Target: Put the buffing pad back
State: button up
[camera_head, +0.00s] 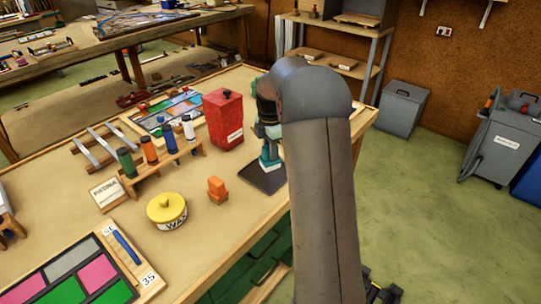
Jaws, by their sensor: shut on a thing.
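My gripper (269,158) points down near the right edge of the bench, partly hidden by my own arm. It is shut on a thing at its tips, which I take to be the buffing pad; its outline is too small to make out. A dark flat square (257,179) lies right under the gripper near the bench edge. I cannot tell whether the held thing touches it.
A red box (223,118) stands close behind and left of the gripper. An orange block (217,189), a yellow-lidded wax tin (167,209) and a wooden rack of bottles (165,165) stand to the left. Bare bench lies between the tin and the front edge.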

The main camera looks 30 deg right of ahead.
jog(key=shift+w+d+f, duration=0.15)
jog(key=shift+w+f, duration=0.05)
jog(key=shift+f, duration=1.6)
jog(key=shift+f, duration=0.2)
jog(key=o, duration=0.9)
jog(key=shift+r, duration=0.15)
